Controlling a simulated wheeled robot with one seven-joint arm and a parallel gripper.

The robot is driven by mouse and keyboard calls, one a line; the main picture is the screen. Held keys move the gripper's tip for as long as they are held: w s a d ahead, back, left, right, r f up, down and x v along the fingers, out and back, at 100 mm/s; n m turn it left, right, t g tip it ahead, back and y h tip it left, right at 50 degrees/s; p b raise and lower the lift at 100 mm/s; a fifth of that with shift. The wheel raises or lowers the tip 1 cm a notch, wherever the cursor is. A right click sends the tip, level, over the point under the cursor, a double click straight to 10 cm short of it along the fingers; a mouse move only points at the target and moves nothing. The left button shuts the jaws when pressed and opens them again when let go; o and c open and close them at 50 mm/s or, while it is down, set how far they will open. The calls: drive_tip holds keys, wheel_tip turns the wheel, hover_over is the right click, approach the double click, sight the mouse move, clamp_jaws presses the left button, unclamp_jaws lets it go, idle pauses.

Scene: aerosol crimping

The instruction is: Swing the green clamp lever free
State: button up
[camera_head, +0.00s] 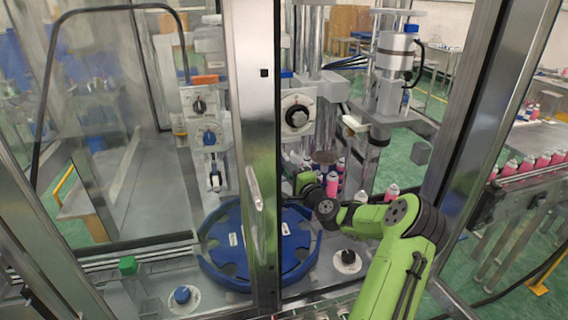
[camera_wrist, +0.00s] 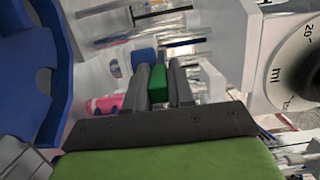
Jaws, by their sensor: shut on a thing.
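The green clamp lever (camera_wrist: 157,84) shows in the wrist view between the two grey fingers of my gripper (camera_wrist: 157,74). The fingers are shut on it, one on each side. Only part of the lever is visible; its pivot is hidden. In the head view my gripper (camera_head: 303,183) reaches in behind the steel door post, beside the machine's column. The lever cannot be made out there.
A blue star wheel (camera_head: 215,262) lies left of and below my gripper. A steel post (camera_head: 252,110) stands in front of it. Pink cans (camera_head: 332,186) stand close by. A dial (camera_wrist: 300,60) is at right in the wrist view, and a blue block (camera_wrist: 143,59) lies beyond the lever.

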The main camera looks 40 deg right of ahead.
drive_tip(key=shift+s+d, duration=0.2)
drive_tip(key=shift+d, duration=0.3)
drive_tip(key=shift+s+d, duration=0.2)
drive_tip(key=shift+d, duration=0.4)
drive_tip(key=shift+s+d, duration=0.2)
drive_tip(key=shift+d, duration=1.05)
drive_tip(key=d, duration=0.2)
drive_tip(key=shift+d+p, duration=0.3)
drive_tip(key=shift+w+d, duration=0.1)
